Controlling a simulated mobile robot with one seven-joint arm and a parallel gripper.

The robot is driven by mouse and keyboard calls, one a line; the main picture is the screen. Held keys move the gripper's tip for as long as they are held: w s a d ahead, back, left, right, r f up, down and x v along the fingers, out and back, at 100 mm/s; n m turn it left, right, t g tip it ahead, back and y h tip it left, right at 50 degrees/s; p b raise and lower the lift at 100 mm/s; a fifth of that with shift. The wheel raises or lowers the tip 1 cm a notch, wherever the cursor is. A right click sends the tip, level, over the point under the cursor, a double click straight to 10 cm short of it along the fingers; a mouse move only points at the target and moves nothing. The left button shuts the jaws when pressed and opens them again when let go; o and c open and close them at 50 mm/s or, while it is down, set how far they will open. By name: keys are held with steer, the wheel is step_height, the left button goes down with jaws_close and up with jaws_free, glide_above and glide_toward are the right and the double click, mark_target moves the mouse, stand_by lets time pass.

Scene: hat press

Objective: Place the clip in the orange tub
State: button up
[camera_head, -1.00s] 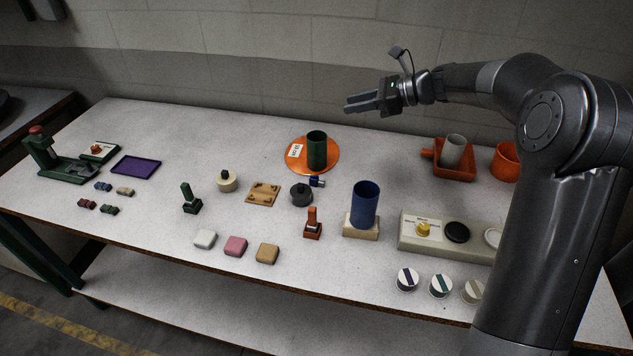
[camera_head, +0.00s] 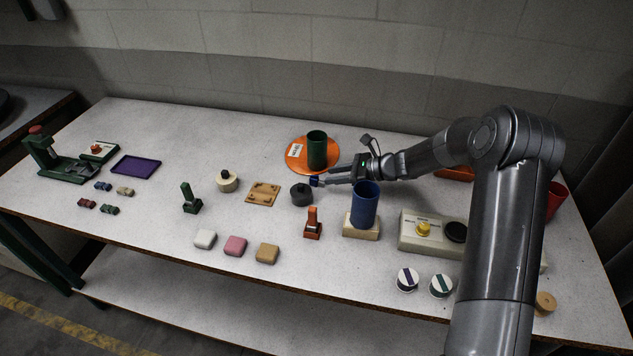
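A small dark blue and whitish piece, which looks like the clip (camera_head: 316,182), lies on the table just right of a dark round knobbed weight. My gripper (camera_head: 329,178) is low over the table, pointing left, with its fingertips right at the clip's right side. Its two fingers look apart, and I cannot tell whether they touch the clip. The orange tub is hidden behind my arm at the right. A red tub (camera_head: 557,199) shows partly at the right edge of my arm.
A green cup (camera_head: 317,150) on an orange disc (camera_head: 297,166) stands just behind my gripper. A blue cup (camera_head: 365,203) on a beige block (camera_head: 361,229) is close in front of it. The dark weight (camera_head: 301,194) sits left of the clip. An orange tray (camera_head: 455,173) is mostly covered by my arm.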

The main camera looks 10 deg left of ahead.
mark_target(319, 178)
steer(key=x, duration=0.6)
steer(key=shift+a+f, duration=0.15)
jaws_close()
